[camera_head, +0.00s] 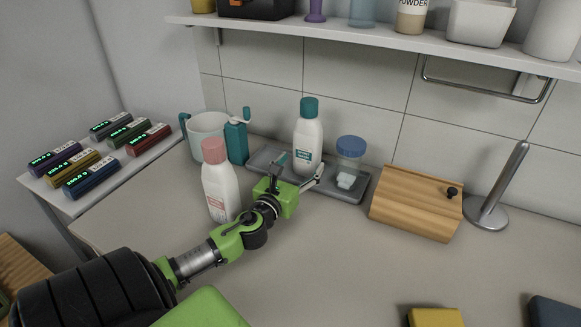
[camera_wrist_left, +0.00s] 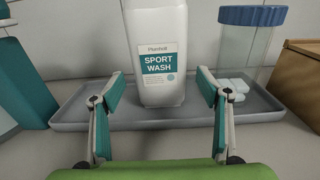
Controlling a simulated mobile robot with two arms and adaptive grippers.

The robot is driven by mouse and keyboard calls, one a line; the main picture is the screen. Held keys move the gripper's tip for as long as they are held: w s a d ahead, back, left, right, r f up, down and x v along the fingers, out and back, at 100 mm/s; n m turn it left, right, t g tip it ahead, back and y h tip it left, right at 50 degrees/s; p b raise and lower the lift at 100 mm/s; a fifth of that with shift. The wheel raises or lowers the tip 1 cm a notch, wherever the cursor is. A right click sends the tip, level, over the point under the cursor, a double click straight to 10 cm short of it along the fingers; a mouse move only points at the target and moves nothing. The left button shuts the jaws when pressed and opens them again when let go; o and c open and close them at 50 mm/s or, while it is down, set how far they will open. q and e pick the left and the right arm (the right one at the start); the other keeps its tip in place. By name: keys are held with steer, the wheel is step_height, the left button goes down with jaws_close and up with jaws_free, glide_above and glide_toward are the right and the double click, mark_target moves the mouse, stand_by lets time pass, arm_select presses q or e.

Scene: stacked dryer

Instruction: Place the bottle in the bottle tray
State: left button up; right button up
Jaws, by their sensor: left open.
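A white bottle with a teal cap (camera_head: 308,140) stands upright on the grey tray (camera_head: 352,190) at the back of the counter. In the left wrist view its label reads "SPORT WASH" (camera_wrist_left: 160,62), and its base rests on the tray (camera_wrist_left: 255,107). My left gripper (camera_head: 298,170) is open and empty, just in front of the bottle. In the wrist view its two fingers (camera_wrist_left: 160,90) are spread to either side of the bottle, touching neither side. A second white bottle with a pink cap (camera_head: 219,182) stands on the counter left of my gripper. My right gripper is not visible.
A clear jar with a blue lid (camera_head: 350,155) holding white tablets shares the tray. A teal dispenser (camera_head: 236,142) and white mug (camera_head: 206,128) stand left. A wooden box (camera_head: 415,205) and metal stand (camera_head: 487,212) are right. A shelf (camera_head: 360,38) hangs above.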

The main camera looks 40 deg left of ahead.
arm_select(q)
steer(key=v, duration=0.6)
steer(key=shift+b, duration=0.3)
steer(key=shift+s+d+r, duration=0.1)
steer(key=shift+s+d, duration=0.05)
steer(key=shift+s, duration=0.45)
